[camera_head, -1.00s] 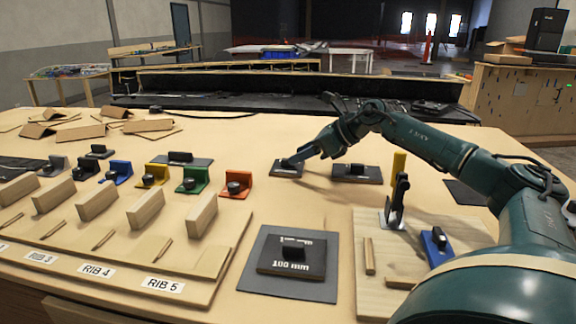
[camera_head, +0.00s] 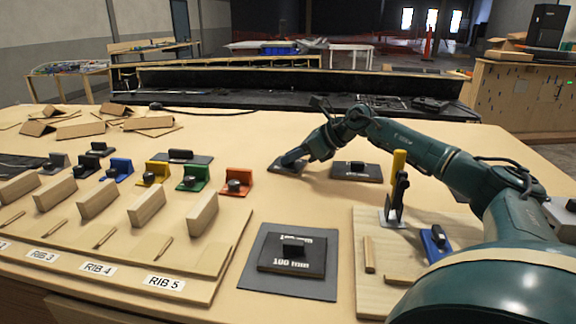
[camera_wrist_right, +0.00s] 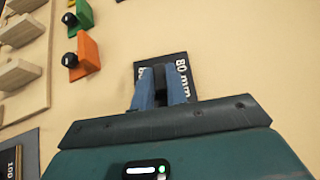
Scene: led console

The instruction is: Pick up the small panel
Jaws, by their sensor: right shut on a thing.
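The small panel is a dark square plate marked 80 mm, at the far middle of the table in the head view (camera_head: 279,168). It also shows in the right wrist view (camera_wrist_right: 178,72). My right gripper (camera_head: 290,159) is over it, with its blue fingers (camera_wrist_right: 161,88) shut on the black handle block on top of the panel. The fingers hide much of the handle and part of the plate. The panel looks flat at the tabletop; I cannot tell whether it touches it. My left gripper is not in view.
A larger 100 mm panel (camera_head: 292,266) lies on a grey base nearer me. Another dark panel (camera_head: 357,171) lies just right of my gripper. Colored clamps, including an orange one (camera_head: 238,181), and a rib board (camera_head: 120,262) are at left. A wooden board with tools (camera_head: 368,285) is at right.

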